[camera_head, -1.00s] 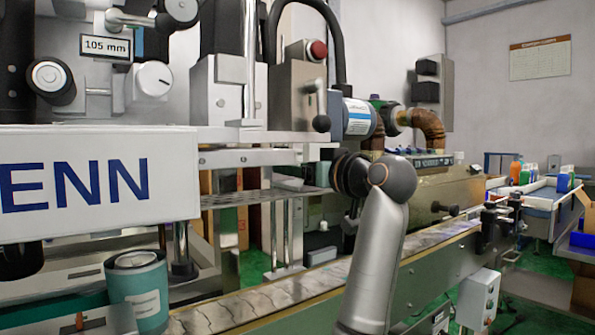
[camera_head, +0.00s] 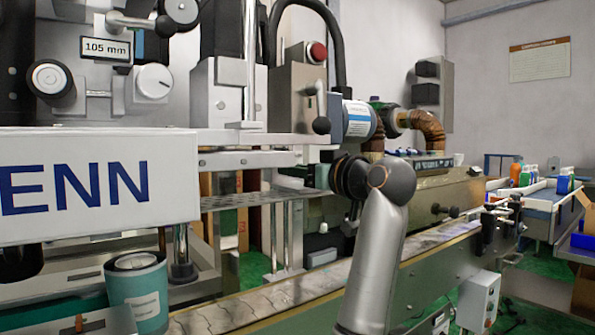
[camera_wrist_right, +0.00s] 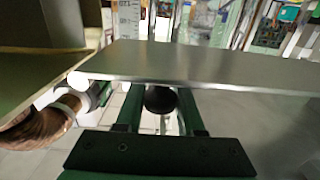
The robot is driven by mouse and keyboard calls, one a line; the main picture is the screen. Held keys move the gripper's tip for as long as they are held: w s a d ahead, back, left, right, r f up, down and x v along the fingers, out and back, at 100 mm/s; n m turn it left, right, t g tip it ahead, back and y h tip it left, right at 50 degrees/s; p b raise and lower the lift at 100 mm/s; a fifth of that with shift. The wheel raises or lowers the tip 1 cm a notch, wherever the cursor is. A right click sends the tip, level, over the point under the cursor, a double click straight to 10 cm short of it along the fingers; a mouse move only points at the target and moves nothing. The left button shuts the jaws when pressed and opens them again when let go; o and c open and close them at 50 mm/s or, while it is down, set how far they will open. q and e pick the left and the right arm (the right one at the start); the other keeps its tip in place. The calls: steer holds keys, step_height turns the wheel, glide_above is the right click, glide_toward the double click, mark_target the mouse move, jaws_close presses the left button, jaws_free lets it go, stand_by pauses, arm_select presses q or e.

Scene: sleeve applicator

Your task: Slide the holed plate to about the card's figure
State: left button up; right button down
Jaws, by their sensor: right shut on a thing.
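The holed plate (camera_head: 262,198) is a thin grey perforated strip lying level under the machine's metal beam in the head view. The card (camera_head: 105,48) reads "105 mm" at upper left. My right gripper (camera_head: 321,176) is at the plate's right end, partly hidden by my wrist. In the right wrist view, my right gripper (camera_wrist_right: 160,108) has its green fingers shut on a round black knob (camera_wrist_right: 160,98), just below a smooth metal plate edge. Whether this knob belongs to the holed plate cannot be told. My left gripper is not in view.
A white panel (camera_head: 95,185) lettered "ENN" fills the left. A teal can (camera_head: 137,290) stands below it. A conveyor (camera_head: 270,303) runs under the beam. A ball-ended lever (camera_head: 321,125) hangs above my gripper. A pale ruler-like scale (camera_wrist_right: 129,25) shows in the wrist view.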

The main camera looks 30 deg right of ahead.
steer(key=shift+f, duration=0.1)
stand_by(0.8)
step_height(320, 180, down, 6)
steer(key=shift+r+b, duration=0.1)
steer(key=shift+b, duration=0.9)
steer(key=c, duration=0.5)
jaws_free()
steer(key=shift+s+d+p, duration=0.15)
steer(key=shift+s+p, duration=0.3)
steer(key=shift+s, duration=1.65)
steer(key=shift+s+d+p, duration=0.15)
steer(key=shift+s+p, duration=0.3)
steer(key=shift+s, duration=1.6)
steer(key=shift+s+d+p, duration=0.15)
steer(key=shift+s+p, duration=0.3)
steer(key=shift+s, duration=1.65)
